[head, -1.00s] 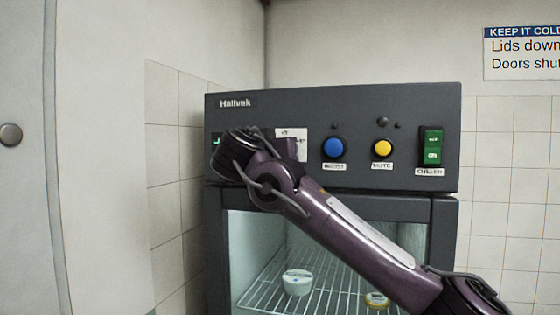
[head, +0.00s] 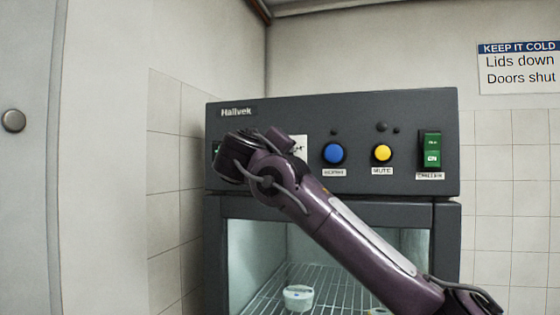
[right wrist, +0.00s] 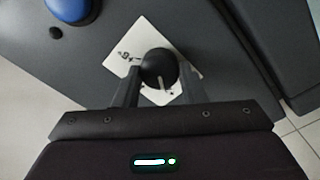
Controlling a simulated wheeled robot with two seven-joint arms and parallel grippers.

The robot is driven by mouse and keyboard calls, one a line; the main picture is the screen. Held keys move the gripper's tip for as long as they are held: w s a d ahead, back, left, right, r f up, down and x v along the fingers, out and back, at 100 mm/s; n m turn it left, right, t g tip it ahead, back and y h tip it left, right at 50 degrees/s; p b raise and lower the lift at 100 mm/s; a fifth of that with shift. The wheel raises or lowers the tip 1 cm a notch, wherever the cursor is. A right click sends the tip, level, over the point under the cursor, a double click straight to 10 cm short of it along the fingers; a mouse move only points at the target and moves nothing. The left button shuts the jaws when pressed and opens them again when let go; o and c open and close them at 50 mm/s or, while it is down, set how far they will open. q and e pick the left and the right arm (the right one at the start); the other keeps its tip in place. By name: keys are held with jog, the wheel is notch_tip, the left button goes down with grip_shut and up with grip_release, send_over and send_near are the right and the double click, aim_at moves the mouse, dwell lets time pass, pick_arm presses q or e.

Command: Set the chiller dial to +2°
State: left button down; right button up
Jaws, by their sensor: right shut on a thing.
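The chiller dial (right wrist: 160,68) is a round black knob with a pale pointer line, on a white scale plate (right wrist: 143,35). My right gripper (right wrist: 158,82) is shut on the dial, one finger on each side, in the right wrist view. The pointer line runs toward the gripper's palm. Most of the scale's marks are hidden or too small to read. In the head view, my right arm covers the dial, and only part of the scale plate (head: 300,146) shows. The dial is on the dark chiller panel (head: 290,110). My left gripper is not in view.
Right of the dial are a blue button (head: 333,153), a yellow mute button (head: 382,152) and a green chiller switch (head: 431,150). Below is the glass-fronted cabinet with a wire shelf (head: 335,290) and a white tub (head: 298,297). A sign (head: 518,68) hangs on the right wall.

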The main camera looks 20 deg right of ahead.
jog(key=shift+n, duration=0.3)
jog(key=o, duration=1)
jog(key=shift+a, duration=0.1)
jog(key=b+v, duration=0.4)
jog(key=v, duration=0.4)
